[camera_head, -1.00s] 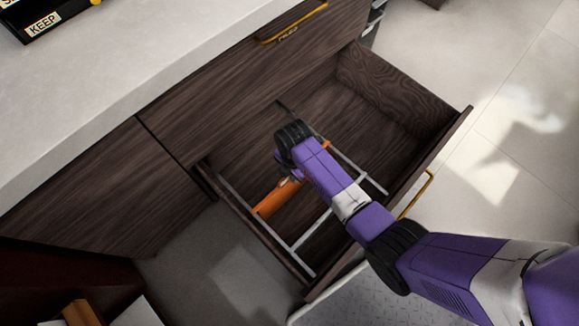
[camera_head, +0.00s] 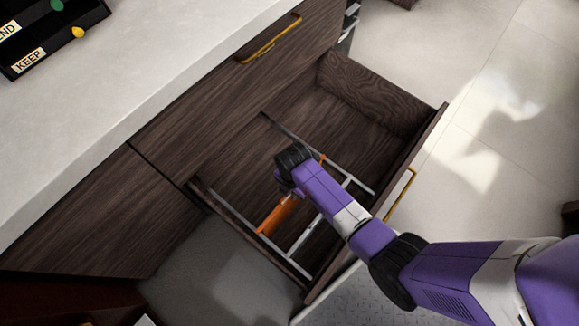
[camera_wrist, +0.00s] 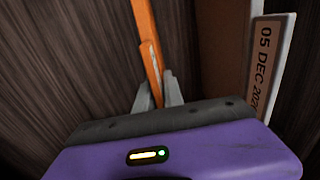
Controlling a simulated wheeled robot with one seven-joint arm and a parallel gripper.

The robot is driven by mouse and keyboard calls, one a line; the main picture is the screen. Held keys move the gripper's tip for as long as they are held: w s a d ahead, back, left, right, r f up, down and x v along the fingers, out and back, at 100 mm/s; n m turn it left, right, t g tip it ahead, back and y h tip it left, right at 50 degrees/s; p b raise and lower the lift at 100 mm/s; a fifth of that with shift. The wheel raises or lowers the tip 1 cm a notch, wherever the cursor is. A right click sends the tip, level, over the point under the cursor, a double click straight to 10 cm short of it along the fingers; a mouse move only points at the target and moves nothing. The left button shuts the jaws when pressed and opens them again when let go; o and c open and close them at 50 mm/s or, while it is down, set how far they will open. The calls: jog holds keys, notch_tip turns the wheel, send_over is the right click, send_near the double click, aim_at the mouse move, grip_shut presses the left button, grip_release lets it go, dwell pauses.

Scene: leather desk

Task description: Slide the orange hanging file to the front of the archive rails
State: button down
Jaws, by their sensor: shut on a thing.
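The orange hanging file (camera_head: 275,217) spans the archive rails (camera_head: 345,178) inside the open drawer. My wrist covers its middle part in the head view. In the wrist view the file (camera_wrist: 143,30) shows as a thin orange strip running up from between my fingers. My gripper (camera_wrist: 157,93) is shut on it. The file sits a little behind the crossbar (camera_head: 305,235) of the rails, with a gap between them, on the side away from the drawer front.
The drawer (camera_head: 385,97) is pulled out, and its front carries a yellow handle (camera_head: 400,195). A pale desktop (camera_head: 150,70) with a black tray (camera_head: 70,45) lies above.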

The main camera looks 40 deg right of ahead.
jog(key=s+d+p, duration=0.1)
jog(key=s+p, duration=0.3)
jog(key=s, duration=0.3)
jog(key=shift+s+d+p, duration=0.25)
jog(key=shift+s+p, duration=0.05)
jog(key=shift+p, duration=0.05)
dwell(0.7)
jog(key=c, duration=1.4)
grip_release()
jog(key=shift+o, duration=0.2)
notch_tip(320, 180, up, 8)
jog(key=p, duration=0.3)
jog(key=shift+f, duration=0.15)
